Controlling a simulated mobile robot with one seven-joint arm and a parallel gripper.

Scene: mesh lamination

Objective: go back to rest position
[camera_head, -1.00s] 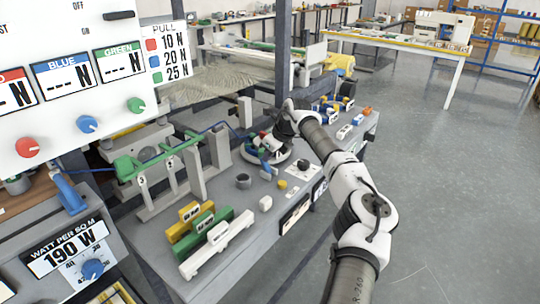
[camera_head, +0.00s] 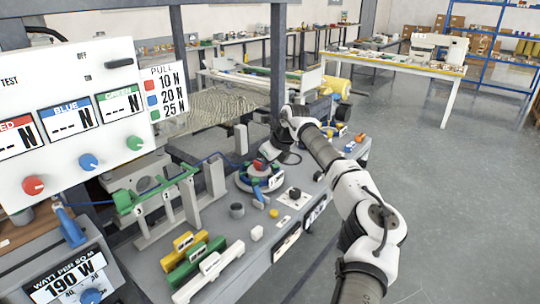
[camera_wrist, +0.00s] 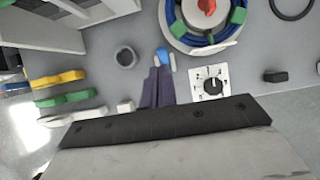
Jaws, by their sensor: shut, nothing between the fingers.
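My gripper (camera_head: 270,153) hangs above the far part of the grey bench (camera_head: 232,262) in the head view, close behind the round device (camera_head: 260,178) with a red knob, blue ring and green pieces. The gripper is dark, shut and empty. In the wrist view its narrow fingers (camera_wrist: 157,80) point at the bench, with a blue lever (camera_wrist: 164,56) just beyond their tips. The round device (camera_wrist: 205,22) is at the top of that view, partly cut off. A wide dark edge of my wrist hides the bottom of that view.
A black dial on a white plate (camera_head: 293,198) and a grey ring (camera_head: 237,210) lie on the bench. Yellow, green and white blocks (camera_head: 195,262) stand at its near end. A green-topped stand (camera_head: 150,192) and a control panel (camera_head: 75,110) are on the left. Floor at right is clear.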

